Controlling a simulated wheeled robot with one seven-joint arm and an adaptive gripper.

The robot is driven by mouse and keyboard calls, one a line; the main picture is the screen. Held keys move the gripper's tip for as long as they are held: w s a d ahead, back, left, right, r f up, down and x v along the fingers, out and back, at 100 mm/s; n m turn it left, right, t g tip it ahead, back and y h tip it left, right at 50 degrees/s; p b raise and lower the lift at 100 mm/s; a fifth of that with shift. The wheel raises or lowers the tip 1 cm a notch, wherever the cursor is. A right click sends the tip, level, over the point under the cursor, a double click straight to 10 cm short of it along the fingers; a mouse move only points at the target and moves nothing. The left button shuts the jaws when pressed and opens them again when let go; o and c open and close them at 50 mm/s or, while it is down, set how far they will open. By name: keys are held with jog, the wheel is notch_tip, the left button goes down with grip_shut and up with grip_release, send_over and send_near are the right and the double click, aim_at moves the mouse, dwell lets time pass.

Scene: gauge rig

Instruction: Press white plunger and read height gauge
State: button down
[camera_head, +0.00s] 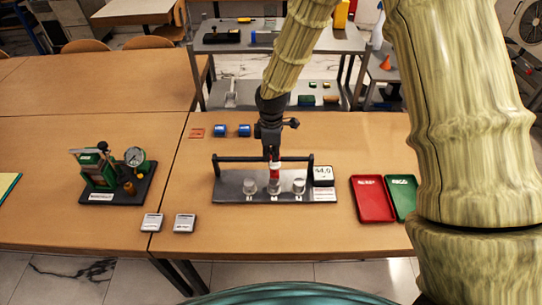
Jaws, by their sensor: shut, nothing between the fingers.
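The height gauge rig (232,188) stands on the table in the head view, a grey base plate with a dark bar across its back. Several light round pieces stand in a row on its front, among them one at the left (249,187) and one at the right (299,186). A small display (322,172) at its right end seems to read 54.0, though the digits are small. My gripper (274,158) is shut and points down over the middle of the rig, just above a red and white part (275,171). I cannot tell whether they touch. No white plunger can be told apart clearly.
A red tray (372,199) and a green tray (403,195) lie to the right. A green device with a dial gauge (136,157) stands on the left. Two small grey boxes (184,223) lie near the front edge. Blue cylinders (220,130) lie behind the rig.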

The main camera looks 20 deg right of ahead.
jog(key=shift+r+b, duration=0.4)
notch_tip(320, 180, up, 10)
jog(key=b, duration=0.2)
jog(key=shift+f+b, duration=0.2)
jog(key=shift+b, duration=0.15)
jog(key=shift+f, duration=0.1)
dwell(0.4)
